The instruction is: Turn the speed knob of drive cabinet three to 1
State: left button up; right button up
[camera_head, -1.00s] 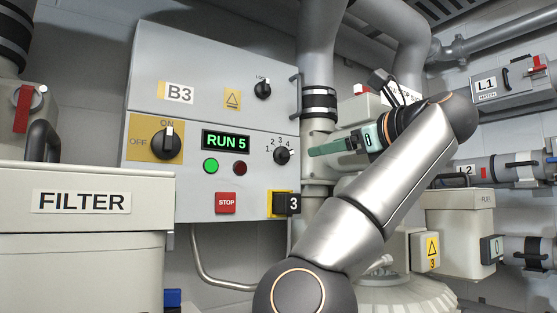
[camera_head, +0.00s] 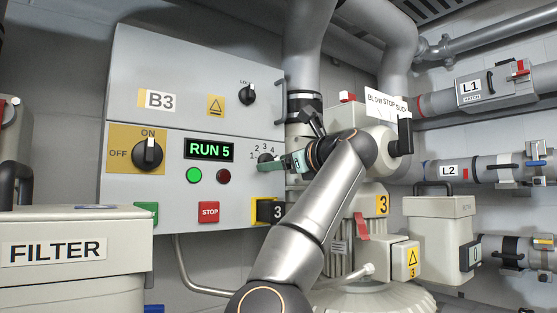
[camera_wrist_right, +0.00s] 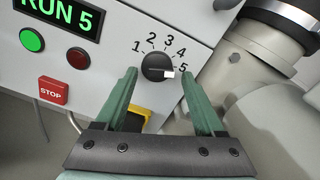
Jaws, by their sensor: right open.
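The drive cabinet (camera_head: 190,75) is a grey box labelled B3, on the left in the head view; its display (camera_head: 209,149) reads RUN 5. The speed knob (camera_wrist_right: 157,67) is small, black and round, with marks 1 to 5 around it. Its white pointer faces the 5. In the head view the knob (camera_head: 264,157) is partly hidden by my gripper. My right gripper (camera_wrist_right: 159,76) is open, its teal fingers on either side of the knob; I cannot tell whether they touch it. In the head view the right gripper (camera_head: 268,166) is at the panel. My left gripper is not in view.
The panel also bears an ON/OFF switch (camera_head: 148,153), a lock knob (camera_head: 247,95), a green lamp (camera_head: 194,175), a dark red lamp (camera_head: 223,176) and a red STOP button (camera_head: 209,212). A filter box (camera_head: 60,225) stands at the front left. Pipes are close right of the cabinet.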

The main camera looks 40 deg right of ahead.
grip_shut()
dwell(0.5)
